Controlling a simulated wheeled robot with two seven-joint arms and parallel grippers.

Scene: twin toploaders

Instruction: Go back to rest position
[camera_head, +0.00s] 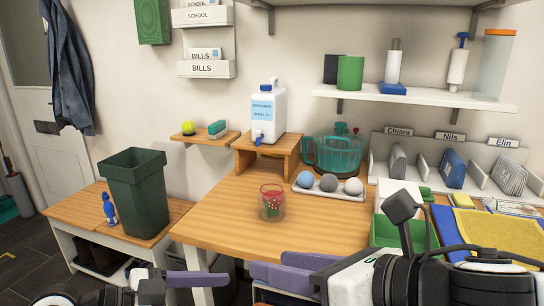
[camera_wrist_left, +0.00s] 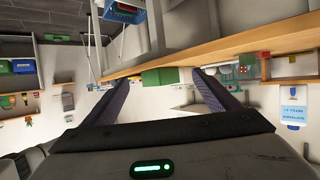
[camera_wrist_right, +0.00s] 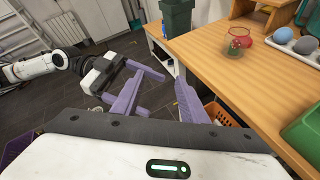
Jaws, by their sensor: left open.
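My right gripper (camera_head: 268,263) is at the bottom of the head view, in front of the table's near edge. Its purple fingers are apart and empty; they also show in the right wrist view (camera_wrist_right: 160,80). My left gripper (camera_head: 212,278) is low in the head view, left of the right one, and partly cut off. Its fingers stand apart with nothing between them in the left wrist view (camera_wrist_left: 160,76). That view is turned nearly upside down. Both grippers are outside the tabletop's near edge, and neither touches anything visible.
The wooden table (camera_head: 215,215) holds a glass with red contents (camera_head: 272,203), a tray of balls (camera_head: 328,192) and a green box (camera_head: 390,235). A dark green bin (camera_head: 136,190) stands on a low bench at left. An orange basket (camera_wrist_right: 222,114) sits beneath the table.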

